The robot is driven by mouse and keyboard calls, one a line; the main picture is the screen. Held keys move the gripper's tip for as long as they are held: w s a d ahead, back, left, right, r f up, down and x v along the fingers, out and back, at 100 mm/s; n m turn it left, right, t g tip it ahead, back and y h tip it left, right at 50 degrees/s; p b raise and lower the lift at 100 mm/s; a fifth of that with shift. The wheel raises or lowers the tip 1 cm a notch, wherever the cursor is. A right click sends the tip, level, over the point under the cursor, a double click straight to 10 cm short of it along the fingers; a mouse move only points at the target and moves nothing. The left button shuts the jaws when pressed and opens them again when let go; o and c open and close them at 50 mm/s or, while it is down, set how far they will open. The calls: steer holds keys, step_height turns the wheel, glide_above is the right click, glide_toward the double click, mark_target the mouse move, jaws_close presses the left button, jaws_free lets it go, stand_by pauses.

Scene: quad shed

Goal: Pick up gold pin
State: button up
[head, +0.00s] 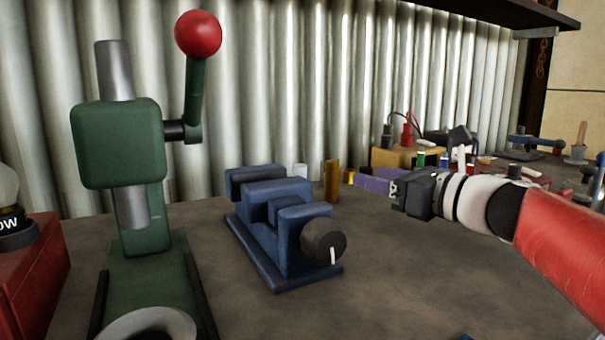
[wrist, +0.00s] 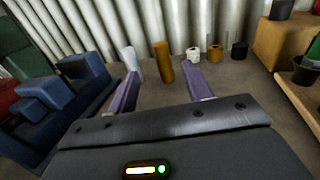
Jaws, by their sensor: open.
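The gold pin (head: 332,181) is a short upright gold cylinder on the grey bench, near the corrugated wall in the head view. It also stands upright in the wrist view (wrist: 163,62), between and beyond the two purple fingers. My gripper (head: 366,183) is to the right of the pin in the head view, its fingers pointing left toward it. In the wrist view my gripper (wrist: 160,76) is open, with nothing held between the fingers. The pin's base shows just past the fingertips; whether the fingers flank it cannot be told.
A white cylinder (wrist: 131,59) stands close left of the pin. White (wrist: 193,54), gold (wrist: 215,53) and black (wrist: 239,50) small pieces stand right.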

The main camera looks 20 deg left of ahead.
mark_target(338, 166)
steer(key=p+x, duration=0.1)
steer(key=x, duration=0.7)
steer(key=shift+w+a, duration=0.1)
steer(key=shift+w, duration=0.1)
jaws_close()
